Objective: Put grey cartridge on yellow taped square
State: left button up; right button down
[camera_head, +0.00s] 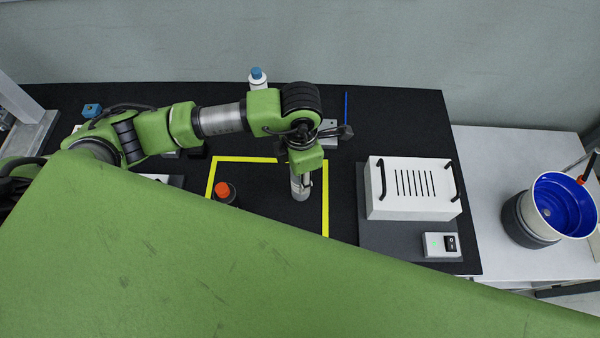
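The yellow taped square (327,205) lies on the black table top in the middle of the view. Its front is hidden. My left arm reaches in from the left and bends down over the square's back right part. At its end, my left gripper (302,180) is small and partly covered by the wrist. A grey cylindrical shape (299,189) shows directly below the wrist, inside the tape outline. I cannot tell whether it is the grey cartridge or part of the gripper, nor whether the fingers are open or shut. My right gripper is not in view.
A dark round item with an orange-red top (223,191) stands near the square's left side. A white vented box (400,205) is to the right. A blue-capped bottle (258,80) stands at the back. A blue-lined bucket (565,205) is far right. My large green part covers the foreground.

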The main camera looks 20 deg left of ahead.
pick_arm(q)
jog(key=o, duration=1.1)
jog(key=shift+o, duration=0.2)
notch_tip(320, 180, up, 12)
jog(key=shift+f+b, duration=0.25)
jog(key=shift+b, duration=0.8)
jog(key=shift+r, duration=0.4)
jog(key=shift+s, duration=0.1)
